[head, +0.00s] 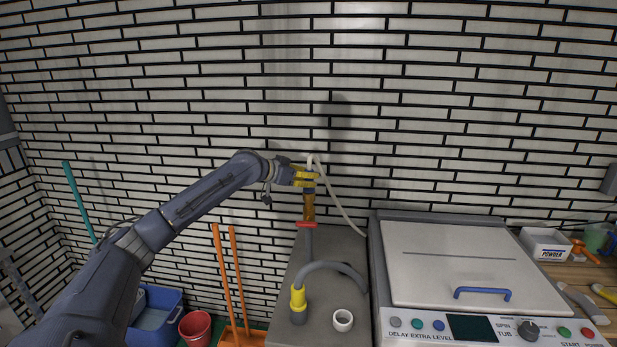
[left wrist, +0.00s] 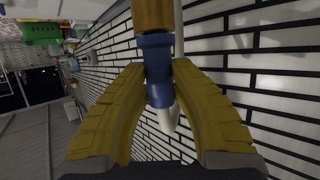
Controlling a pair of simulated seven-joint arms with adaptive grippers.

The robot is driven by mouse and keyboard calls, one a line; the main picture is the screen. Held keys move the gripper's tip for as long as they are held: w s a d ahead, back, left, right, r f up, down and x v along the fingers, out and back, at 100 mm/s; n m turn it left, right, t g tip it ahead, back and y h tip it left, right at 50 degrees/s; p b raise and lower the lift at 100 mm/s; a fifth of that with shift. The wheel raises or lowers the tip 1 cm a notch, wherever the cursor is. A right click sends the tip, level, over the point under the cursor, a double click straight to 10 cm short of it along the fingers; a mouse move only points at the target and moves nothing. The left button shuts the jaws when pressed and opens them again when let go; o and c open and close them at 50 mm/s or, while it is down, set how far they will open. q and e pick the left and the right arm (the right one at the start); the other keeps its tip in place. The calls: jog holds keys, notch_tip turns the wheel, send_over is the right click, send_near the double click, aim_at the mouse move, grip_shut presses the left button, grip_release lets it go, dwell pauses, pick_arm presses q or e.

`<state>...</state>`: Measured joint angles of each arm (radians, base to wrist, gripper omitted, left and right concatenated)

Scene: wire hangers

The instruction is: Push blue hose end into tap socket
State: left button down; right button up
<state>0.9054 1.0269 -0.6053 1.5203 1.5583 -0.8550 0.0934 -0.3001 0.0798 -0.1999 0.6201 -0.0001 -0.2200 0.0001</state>
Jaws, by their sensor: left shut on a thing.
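The brass tap (head: 309,210) stands upright on the grey counter by the wall, with a red collar or handle (head: 306,225) low on it. The blue hose end (left wrist: 157,70) is between my left gripper's yellow fingers (head: 306,179), directly above the tap. The fingers also show closed around it in the left wrist view (left wrist: 160,88). There the blue end's flange meets the brass socket (left wrist: 153,15), in line with it. How deep it sits inside is hidden. The white hose (head: 343,208) bends over from the blue end and runs down behind. My right gripper is out of view.
A grey hose with a yellow end (head: 298,298) and a white ring (head: 343,320) are on the grey counter (head: 325,246). The washing machine (head: 460,262) stands to the right. A blue tub (head: 153,318), red bucket (head: 195,327) and orange-handled tools (head: 228,275) are lower left.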

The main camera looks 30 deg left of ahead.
pick_arm(q)
jog(key=shift+f, duration=0.3)
jog(key=c, duration=1.1)
grip_release()
jog(key=v, duration=1.2)
